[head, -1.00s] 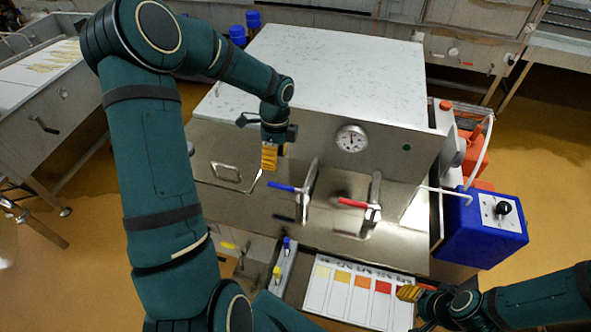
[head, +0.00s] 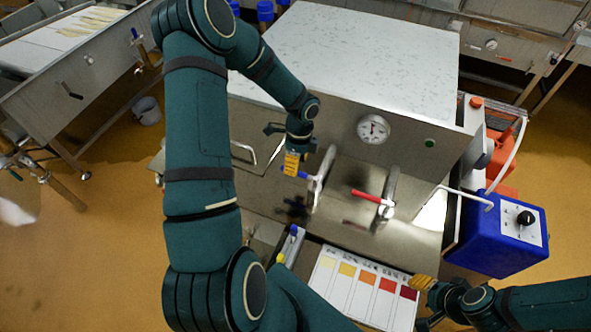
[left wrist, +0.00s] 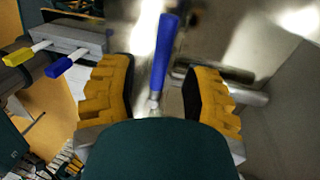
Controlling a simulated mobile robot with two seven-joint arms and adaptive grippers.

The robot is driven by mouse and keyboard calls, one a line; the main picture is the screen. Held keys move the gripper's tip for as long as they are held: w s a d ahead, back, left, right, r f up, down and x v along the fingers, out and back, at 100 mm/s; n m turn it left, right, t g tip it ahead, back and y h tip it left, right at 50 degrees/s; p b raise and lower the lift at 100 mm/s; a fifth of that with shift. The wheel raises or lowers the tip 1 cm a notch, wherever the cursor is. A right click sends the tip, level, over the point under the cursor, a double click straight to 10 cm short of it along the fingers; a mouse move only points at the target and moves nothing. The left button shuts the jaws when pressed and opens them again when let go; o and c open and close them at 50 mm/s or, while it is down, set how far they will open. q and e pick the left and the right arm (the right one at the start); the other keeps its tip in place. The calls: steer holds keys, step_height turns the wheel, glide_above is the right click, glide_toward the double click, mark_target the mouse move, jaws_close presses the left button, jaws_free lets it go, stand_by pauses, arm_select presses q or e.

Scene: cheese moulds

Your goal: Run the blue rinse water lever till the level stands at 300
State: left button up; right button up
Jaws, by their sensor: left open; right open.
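The blue lever (head: 298,173) belongs to the left tap on the steel front of the vat; a red lever (head: 366,196) is on the tap to its right. My left gripper (head: 291,164) is at the blue lever and partly covers it in the head view. In the left wrist view the blue lever (left wrist: 165,48) lies between the two open yellow-padded fingers (left wrist: 158,90), with a gap on both sides. My right gripper (head: 425,290) is low at the right, away from both levers, its yellow pad showing. I see no readable 300 mark.
A round dial (head: 373,129) is on the vat front, its figures too small to read. A colour chart (head: 365,285) lies below the taps. A blue box with a black knob (head: 500,236) stands at the right. A steel handle (head: 245,152) is left of my left gripper.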

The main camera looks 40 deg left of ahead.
arm_select(q)
steer(key=shift+s+d+f, duration=0.1)
steer(key=shift+s+f, duration=0.05)
steer(key=shift+f, duration=0.55)
steer(key=shift+s+f, duration=0.1)
steer(key=shift+f, duration=0.55)
steer(key=shift+o, duration=0.2)
jaws_close()
